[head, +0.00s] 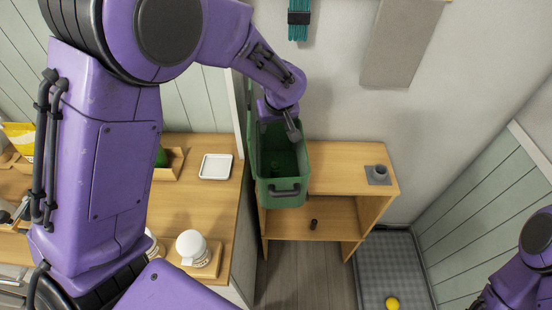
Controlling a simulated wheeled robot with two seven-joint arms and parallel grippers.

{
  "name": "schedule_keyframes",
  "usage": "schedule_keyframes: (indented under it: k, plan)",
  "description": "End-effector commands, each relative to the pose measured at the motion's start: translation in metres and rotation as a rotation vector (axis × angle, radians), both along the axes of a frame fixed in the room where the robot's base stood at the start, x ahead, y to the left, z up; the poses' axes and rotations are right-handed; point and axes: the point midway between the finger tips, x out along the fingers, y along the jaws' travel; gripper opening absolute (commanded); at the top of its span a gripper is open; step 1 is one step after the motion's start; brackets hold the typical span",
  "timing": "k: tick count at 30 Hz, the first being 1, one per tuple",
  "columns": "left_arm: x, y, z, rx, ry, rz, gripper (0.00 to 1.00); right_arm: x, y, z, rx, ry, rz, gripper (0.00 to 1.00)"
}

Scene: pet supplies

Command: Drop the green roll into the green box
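The green box (283,193) stands open on top of the wooden shelf unit, with a dark handle on its front wall. A small dark green round shape (275,168) shows on the floor inside it and looks like the green roll, but it is dim. My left gripper (294,133) reaches down over the back right part of the box opening. I see nothing held in it, but its fingers are too small and edge-on to tell open from shut. My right arm shows at the lower right; its gripper is out of view.
A grey holder (379,175) stands right on the shelf top. A yellow ball (392,303) lies on the floor mat.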

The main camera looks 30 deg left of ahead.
Motion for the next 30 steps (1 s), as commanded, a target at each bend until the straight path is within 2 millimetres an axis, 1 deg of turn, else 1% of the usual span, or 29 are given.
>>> schedule_keyframes:
  k: [5,8,11,15,18,21,24,30]
  plan:
    - [0.0,0.0,0.001,0.0,0.0,0.0,0.6,0.0,0.0,0.0,0.0,0.0,0.0,0.43]
    - [-0.001,-0.002,0.008,0.0,-0.004,-0.001,0.6,0.0,0.0,-0.004,0.0,0.0,0.0,0.43]
    - [-0.007,-0.008,0.026,0.0,-0.008,-0.002,0.6,0.0,0.0,-0.01,0.0,0.0,0.0,0.43]
    - [-0.017,-0.016,0.058,0.0,-0.006,-0.001,0.6,0.0,0.0,-0.018,0.0,0.0,0.0,0.43]
    - [-0.023,-0.021,0.077,0.0,-0.004,-0.001,0.6,0.0,0.0,-0.021,0.0,0.0,0.0,0.43]
    - [-0.027,-0.025,0.09,0.0,-0.003,0.0,0.6,0.0,0.0,-0.023,0.0,0.0,0.0,0.43]
    - [-0.029,-0.026,0.096,0.0,0.0,-0.001,0.6,0.0,0.0,-0.023,0.0,0.0,0.0,0.43]
    - [-0.03,-0.026,0.097,0.0,0.001,-0.001,0.6,0.0,0.0,-0.022,0.0,0.0,0.0,0.43]
